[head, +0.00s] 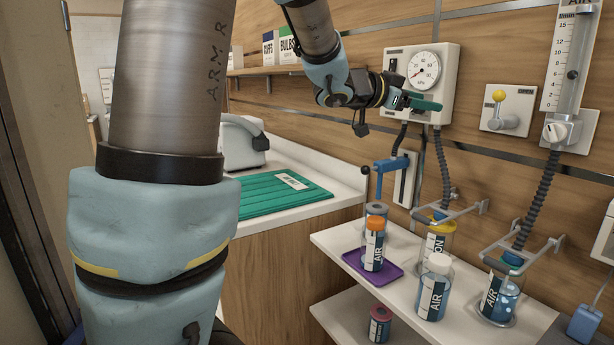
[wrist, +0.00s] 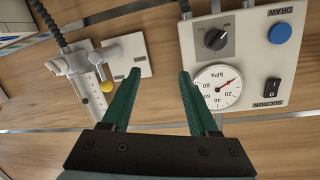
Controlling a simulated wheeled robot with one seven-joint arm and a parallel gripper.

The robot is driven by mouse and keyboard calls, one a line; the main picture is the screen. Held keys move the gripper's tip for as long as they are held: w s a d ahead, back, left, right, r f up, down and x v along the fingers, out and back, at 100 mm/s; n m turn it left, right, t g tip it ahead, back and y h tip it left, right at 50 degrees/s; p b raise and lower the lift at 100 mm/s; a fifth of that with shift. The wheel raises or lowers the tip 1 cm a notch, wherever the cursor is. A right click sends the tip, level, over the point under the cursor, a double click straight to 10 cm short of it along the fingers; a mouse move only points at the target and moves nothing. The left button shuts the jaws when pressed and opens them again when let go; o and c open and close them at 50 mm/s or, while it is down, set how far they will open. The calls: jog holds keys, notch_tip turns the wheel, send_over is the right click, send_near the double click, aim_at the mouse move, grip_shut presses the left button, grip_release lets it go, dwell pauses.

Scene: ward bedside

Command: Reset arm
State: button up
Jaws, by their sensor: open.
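My gripper (head: 424,104) is raised in front of the suction panel (head: 441,97) on the wood wall. In the wrist view its two green fingers (wrist: 160,75) are spread apart with nothing between them but bare wall. In that view the suction panel (wrist: 250,62), with its dial, black knob, switch and blue button, lies to the right of the fingers. The right fingertip overlaps the dial's edge; I cannot tell whether it touches. My arm (head: 312,35) comes down from the top of the head view, and a large link of mine fills its left side.
A wall plate with a yellow-knobbed lever (head: 499,96) and a flowmeter (head: 571,75) are to the right. Below, a white shelf (head: 397,298) carries several bottles and a purple tray (head: 360,268). A green mat (head: 262,201) lies on the counter. A wall shelf (head: 256,71) holds boxes.

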jog(key=w+a+f+n+t+y, duration=0.4)
jog(key=w+a+f+n+y, duration=0.15)
jog(key=a, duration=0.45)
jog(key=s+a+f+n+y, duration=0.2)
jog(key=a+f+n+y, duration=0.45)
jog(key=a+f, duration=0.65)
jog(key=s+a+f+n+g+y, duration=0.1)
jog(key=s+a+f+g, duration=0.3)
jog(key=s, duration=0.5)
jog(key=s+a+f+n+g+y, duration=0.1)
jog(key=s+a+f+g, duration=0.3)
jog(key=s, duration=0.5)
jog(key=a+f+n, duration=0.1)
jog(key=a+f, duration=0.1)
jog(key=a, duration=0.1)
jog(key=shift+s+a+n+y, duration=0.15)
jog(key=shift+s+n+y, duration=0.05)
jog(key=shift+n+y, duration=0.2)
